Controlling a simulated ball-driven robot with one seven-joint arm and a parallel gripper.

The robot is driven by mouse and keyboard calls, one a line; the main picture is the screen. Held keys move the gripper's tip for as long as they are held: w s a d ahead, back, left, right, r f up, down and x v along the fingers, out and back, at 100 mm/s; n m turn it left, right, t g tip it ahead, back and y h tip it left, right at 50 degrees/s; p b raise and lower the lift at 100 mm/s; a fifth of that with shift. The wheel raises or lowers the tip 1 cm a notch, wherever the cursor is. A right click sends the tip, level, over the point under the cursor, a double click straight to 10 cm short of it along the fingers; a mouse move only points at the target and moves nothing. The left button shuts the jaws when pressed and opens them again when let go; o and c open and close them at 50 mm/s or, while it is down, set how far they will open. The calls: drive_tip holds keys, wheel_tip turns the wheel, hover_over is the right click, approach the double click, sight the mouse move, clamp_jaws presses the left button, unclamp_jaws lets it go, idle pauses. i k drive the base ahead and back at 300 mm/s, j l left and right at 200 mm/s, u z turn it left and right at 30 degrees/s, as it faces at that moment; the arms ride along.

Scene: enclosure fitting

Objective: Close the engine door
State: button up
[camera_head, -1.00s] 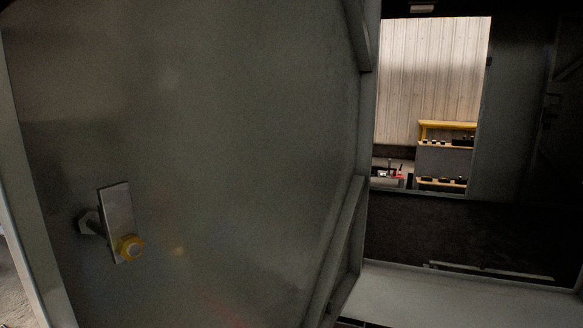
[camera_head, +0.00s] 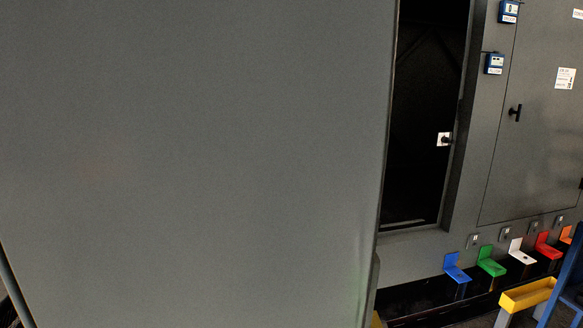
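A large flat grey panel (camera_head: 200,160) fills the left two thirds of the head view, very close to the camera. It looks like the open engine door, but no handle or label shows on it, so I cannot be sure. Just right of its edge is a tall dark opening (camera_head: 425,110) in a grey enclosure wall. A white plate with a dark latch part (camera_head: 444,139) sits at the opening's right side. My gripper is not in view.
Right of the opening is a shut grey door (camera_head: 540,110) with a black handle (camera_head: 515,113). Blue boxes (camera_head: 495,64) hang on the wall. Coloured brackets (camera_head: 491,262) line the base. A yellow tray (camera_head: 527,294) and blue frame (camera_head: 570,275) stand lower right.

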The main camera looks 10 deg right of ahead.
sight(164, 163)
drive_tip(key=j, duration=0.3)
drive_tip(key=i+j, duration=0.15)
drive_tip(key=j, duration=0.15)
drive_tip(key=k+j, duration=0.1)
drive_tip(key=j+u, duration=0.25)
drive_tip(key=j, duration=0.5)
drive_tip(key=i+j+u, duration=0.1)
drive_tip(key=j, duration=0.2)
drive_tip(key=i+j+u, duration=0.1)
drive_tip(key=i+j, duration=0.1)
drive_tip(key=j, duration=0.1)
